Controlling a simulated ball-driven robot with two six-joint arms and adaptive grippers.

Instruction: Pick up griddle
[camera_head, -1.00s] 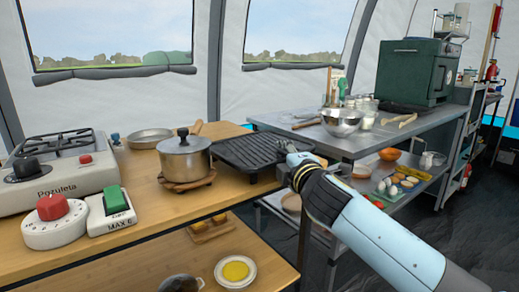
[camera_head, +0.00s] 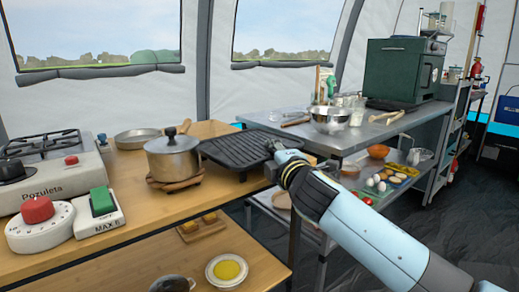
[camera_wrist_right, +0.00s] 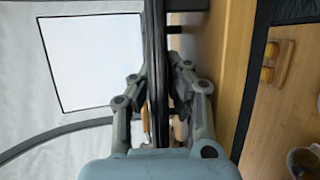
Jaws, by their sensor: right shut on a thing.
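The griddle (camera_head: 236,150) is a black ridged slab at the right end of the wooden counter (camera_head: 120,188), just right of the lidded pot. My right gripper (camera_head: 274,147) is shut on the griddle's right edge. In the right wrist view the griddle (camera_wrist_right: 156,45) shows edge-on as a dark upright strip between the two fingers of my right gripper (camera_wrist_right: 158,82). I cannot tell whether the griddle is clear of the counter. My left gripper is out of view.
A steel pot (camera_head: 172,158) on a wooden trivet stands close to the griddle's left side. A frying pan (camera_head: 138,138) and a gas stove (camera_head: 45,170) are farther left. A metal table (camera_head: 375,132) with a steel bowl (camera_head: 330,119) stands behind and right.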

